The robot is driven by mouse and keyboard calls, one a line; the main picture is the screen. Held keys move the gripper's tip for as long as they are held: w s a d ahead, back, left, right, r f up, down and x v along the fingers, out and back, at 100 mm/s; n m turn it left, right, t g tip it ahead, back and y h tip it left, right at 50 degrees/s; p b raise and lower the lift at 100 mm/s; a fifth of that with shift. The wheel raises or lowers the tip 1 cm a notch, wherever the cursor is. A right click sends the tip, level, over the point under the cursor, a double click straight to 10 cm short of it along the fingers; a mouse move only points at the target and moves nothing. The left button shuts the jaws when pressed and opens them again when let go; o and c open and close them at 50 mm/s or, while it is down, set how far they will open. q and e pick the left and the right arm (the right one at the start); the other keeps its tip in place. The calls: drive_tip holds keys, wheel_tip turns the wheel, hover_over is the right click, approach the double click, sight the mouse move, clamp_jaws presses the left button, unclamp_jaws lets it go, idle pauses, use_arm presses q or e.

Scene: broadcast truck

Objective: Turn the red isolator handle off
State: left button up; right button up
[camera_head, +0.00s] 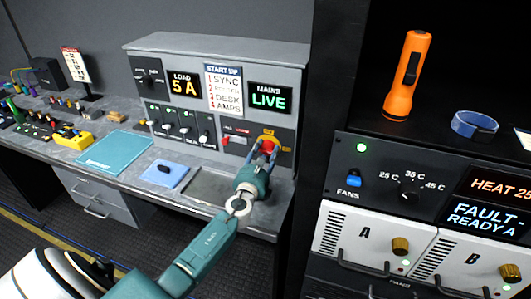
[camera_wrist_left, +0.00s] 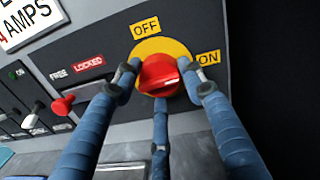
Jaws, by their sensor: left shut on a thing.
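The red isolator handle (camera_wrist_left: 160,75) sits on a yellow round plate (camera_wrist_left: 178,49) on the grey panel, with an OFF label (camera_wrist_left: 146,27) above it and an ON label (camera_wrist_left: 208,57) to its right. In the head view the handle (camera_head: 267,146) is at the panel's lower right. My left gripper (camera_wrist_left: 163,82) has its blue fingers closed around the handle, on its left and right sides, with a third finger below. In the head view my left gripper (camera_head: 262,153) reaches the panel from the front. The handle's exact pointing direction is hard to tell. My right gripper is not in view.
A small red lever (camera_wrist_left: 62,105) with FREE and LOCKED labels is left of the handle. The MAINS display (camera_head: 269,98) reads LIVE. A blue pad (camera_head: 164,173) and a dark tray (camera_head: 207,187) lie on the desk. A rack with an orange torch (camera_head: 407,77) stands right.

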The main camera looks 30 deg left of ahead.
use_arm(q)
drive_tip(key=n, duration=0.4)
drive_tip(key=shift+s+d+f, duration=0.1)
drive_tip(key=shift+d+f, duration=0.1)
drive_tip(key=shift+f, duration=0.15)
drive_tip(key=n, duration=0.4)
drive_tip(key=shift+n, duration=0.3)
drive_tip(key=n, duration=0.4)
drive_tip(key=shift+g+h, duration=0.3)
drive_tip(key=shift+h, duration=0.1)
drive_tip(key=shift+r+n+h, duration=0.1)
drive_tip(key=shift+n+h, duration=0.2)
drive_tip(key=shift+n, duration=1.7)
